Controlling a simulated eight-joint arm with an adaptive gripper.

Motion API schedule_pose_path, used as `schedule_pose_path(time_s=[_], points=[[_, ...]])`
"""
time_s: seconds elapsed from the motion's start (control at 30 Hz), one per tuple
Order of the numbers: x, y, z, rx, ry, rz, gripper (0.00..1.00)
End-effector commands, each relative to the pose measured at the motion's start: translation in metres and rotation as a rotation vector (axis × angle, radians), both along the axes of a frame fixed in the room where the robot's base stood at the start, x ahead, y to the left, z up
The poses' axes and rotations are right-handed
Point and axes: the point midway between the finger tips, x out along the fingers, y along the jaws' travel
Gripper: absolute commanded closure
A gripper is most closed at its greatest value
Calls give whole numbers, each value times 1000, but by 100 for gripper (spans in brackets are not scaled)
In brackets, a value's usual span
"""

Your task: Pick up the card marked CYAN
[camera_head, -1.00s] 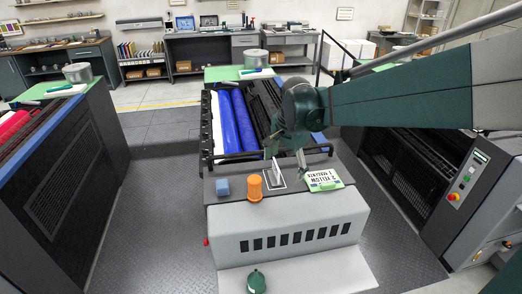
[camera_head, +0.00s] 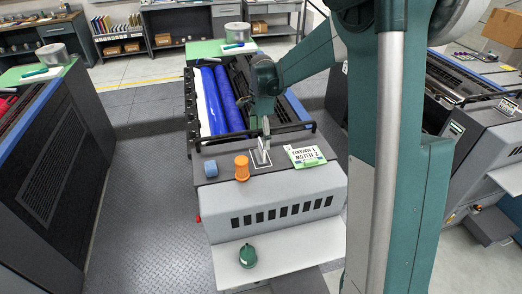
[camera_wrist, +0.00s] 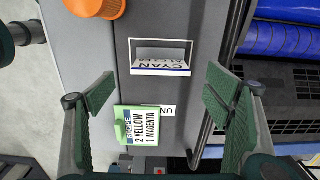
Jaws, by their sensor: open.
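The card marked CYAN (camera_wrist: 162,58) shows in the wrist view inside a white rectangular outline, its lettering upside down and a blue strip along its lower edge. In the head view the card (camera_head: 261,157) is a pale upright shape on the grey end of the press, partly hidden by my gripper (camera_head: 264,128). The card lies toward the top of that view, between the lines of the two fingers. I cannot tell their exact height above it.
A green recipe board (camera_head: 305,156) lies right of the card; the wrist view reads yellow and magenta on it. Blue rollers (camera_head: 222,100) lie behind. A dark green object (camera_head: 248,256) sits on the lower shelf.

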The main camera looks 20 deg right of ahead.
Motion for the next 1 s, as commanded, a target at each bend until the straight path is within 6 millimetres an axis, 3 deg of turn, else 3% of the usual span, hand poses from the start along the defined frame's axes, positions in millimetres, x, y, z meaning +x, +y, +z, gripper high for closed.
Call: schedule_pose_path(time_s=[0.5, 1.0], points=[[4, 0, -4, 0, 8, -19, 22], [4, 0, -29, 0, 8, -18, 22]])
